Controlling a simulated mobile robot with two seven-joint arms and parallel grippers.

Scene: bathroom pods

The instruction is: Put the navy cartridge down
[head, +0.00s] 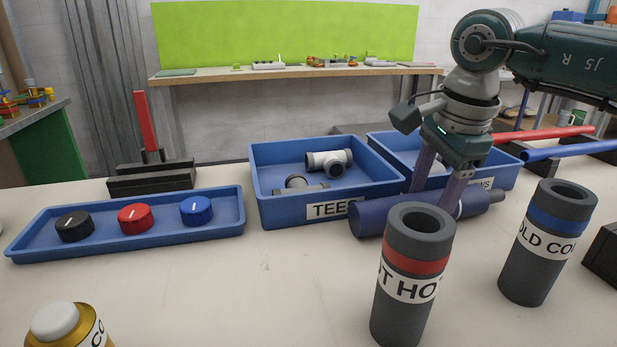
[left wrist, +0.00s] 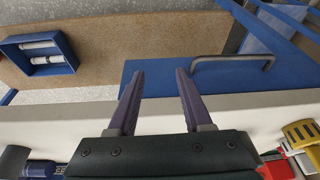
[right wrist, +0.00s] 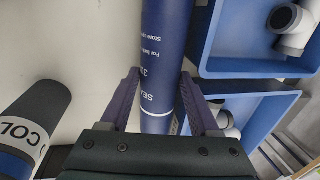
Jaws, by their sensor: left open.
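The navy cartridge (head: 375,218) lies on its side, low over or on the worktop, in front of the two blue bins. I cannot tell whether it touches the worktop. My right gripper (head: 436,200) reaches down with one finger on each side of it and is shut on it. In the right wrist view the cartridge (right wrist: 165,45), with white print, runs between the fingers (right wrist: 160,75). The hot cartridge partly hides it in the head view. My left gripper (left wrist: 159,75) is open and empty, seen only in its own wrist view.
The red-banded hot cartridge (head: 412,270) stands upright in front; the blue-banded cold cartridge (head: 548,240) stands at right. Behind are the TEES bin (head: 280,212) and a second blue bin (head: 505,172). A tray (head: 100,241) with three caps is at left. The front-middle worktop (head: 240,290) is clear.

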